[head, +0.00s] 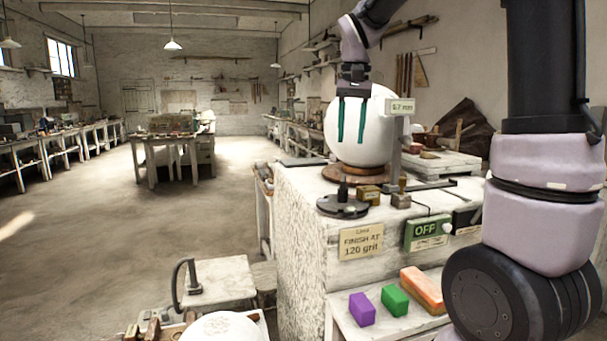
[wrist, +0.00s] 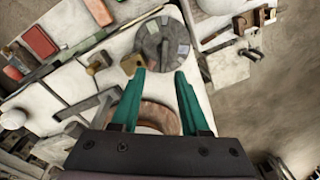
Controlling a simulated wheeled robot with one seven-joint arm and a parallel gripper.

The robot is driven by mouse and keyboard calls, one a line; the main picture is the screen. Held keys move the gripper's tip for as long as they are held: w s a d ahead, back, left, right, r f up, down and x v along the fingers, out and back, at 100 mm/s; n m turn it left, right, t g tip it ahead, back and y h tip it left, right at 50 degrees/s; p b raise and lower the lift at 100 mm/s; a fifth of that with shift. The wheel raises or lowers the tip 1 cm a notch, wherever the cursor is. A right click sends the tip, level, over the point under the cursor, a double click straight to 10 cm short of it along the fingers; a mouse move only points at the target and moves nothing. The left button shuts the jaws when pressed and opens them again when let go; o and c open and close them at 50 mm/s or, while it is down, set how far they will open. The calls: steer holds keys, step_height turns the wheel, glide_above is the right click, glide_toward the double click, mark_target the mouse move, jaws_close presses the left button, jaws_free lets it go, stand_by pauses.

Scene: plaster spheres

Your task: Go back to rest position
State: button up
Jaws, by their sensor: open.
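My gripper (head: 351,142) hangs with its two teal fingers pointing down, apart and with nothing held between them. In the head view it overlaps the large white plaster sphere (head: 377,145); I cannot tell whether the fingers touch it. The sphere sits on a round wooden base (head: 358,175) on the white bench (head: 300,205). In the wrist view the open gripper (wrist: 160,72) shows with the wooden base (wrist: 158,112) between its fingers, partly hidden by the gripper body. A dark round disc (wrist: 160,42) lies beyond the fingertips.
A gauge reading 0.7 mm (head: 400,106) stands right beside the sphere. The bench front carries an OFF sign (head: 425,229) and a 120 grit plaque (head: 361,242). Purple (head: 362,309), green (head: 395,300) and orange (head: 422,289) blocks lie on a lower shelf. Open floor (head: 80,240) spreads left.

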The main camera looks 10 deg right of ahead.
steer(key=s+d+t, duration=0.2)
steer(key=s+t, duration=0.1)
steer(key=s, duration=0.6)
steer(key=s+d+t+y, duration=0.1)
steer(key=s+d+t, duration=0.2)
steer(key=s, duration=0.6)
steer(key=shift+t+y, duration=0.3)
steer(key=shift+s+d, duration=0.1)
